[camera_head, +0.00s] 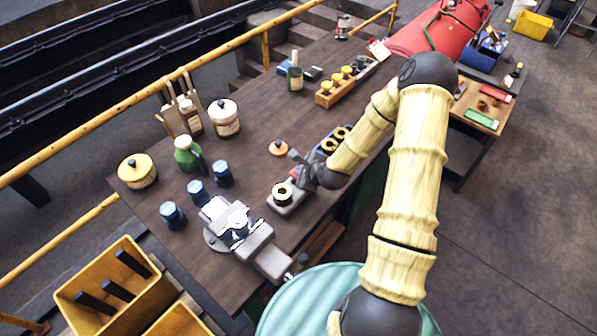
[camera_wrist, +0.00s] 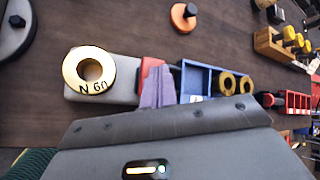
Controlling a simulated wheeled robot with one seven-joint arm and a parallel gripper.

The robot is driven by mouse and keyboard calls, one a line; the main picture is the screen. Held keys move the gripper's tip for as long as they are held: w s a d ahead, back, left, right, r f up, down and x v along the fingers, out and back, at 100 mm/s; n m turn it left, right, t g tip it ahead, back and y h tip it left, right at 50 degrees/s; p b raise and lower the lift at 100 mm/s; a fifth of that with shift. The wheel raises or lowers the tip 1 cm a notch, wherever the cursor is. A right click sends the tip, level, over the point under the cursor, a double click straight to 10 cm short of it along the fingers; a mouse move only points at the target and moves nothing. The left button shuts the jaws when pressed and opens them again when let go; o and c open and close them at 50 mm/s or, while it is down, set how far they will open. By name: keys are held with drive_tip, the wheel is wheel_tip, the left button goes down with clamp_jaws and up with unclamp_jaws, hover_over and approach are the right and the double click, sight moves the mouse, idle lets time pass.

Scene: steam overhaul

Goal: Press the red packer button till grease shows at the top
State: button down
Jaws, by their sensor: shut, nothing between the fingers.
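The packer is a grey block (camera_head: 284,203) near the bench's front edge, with a brass ring standing on one end; in the wrist view the block (camera_wrist: 120,92) carries the ring (camera_wrist: 70,74), marked "N 60". The ring's hole looks dull grey-brown; I cannot make out grease at its top. A red part (camera_wrist: 147,66), apparently the button, shows at the block's other end, partly hidden by my fingers. My gripper (camera_wrist: 158,86) is shut and empty, its tips over or against the red part; contact is not clear. My gripper also shows in the head view (camera_head: 297,164).
A blue tray (camera_wrist: 193,80) with brass rings lies right beside my fingers. An orange disc with a black knob (camera_head: 278,149) lies behind. A vise (camera_head: 240,232) stands at the front left. Several blue-capped jars (camera_head: 172,214) and a green jug (camera_head: 187,156) stand left.

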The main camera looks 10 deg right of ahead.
sight(297, 175)
drive_tip(key=shift+r, duration=0.5)
drive_tip(key=shift+r+p, duration=2.2)
drive_tip(key=shift+r, duration=0.4)
idle(0.9)
drive_tip(key=shift+w+d+r+n+g+y+p, duration=0.1)
drive_tip(key=shift+r+n+g+y+p, duration=0.45)
drive_tip(key=shift+n+p, duration=0.4)
drive_tip(key=shift+w+d+r+n+g+y+p, duration=0.1)
drive_tip(key=shift+r+n+g+y+p, duration=0.2)
drive_tip(key=shift+r+n+y+p, duration=0.6)
drive_tip(key=shift+d+r+n+g+y+p, duration=0.1)
drive_tip(key=shift+r+n+g+y+p, duration=0.4)
drive_tip(key=shift+n, duration=0.65)
drive_tip(key=shift+f, duration=0.25)
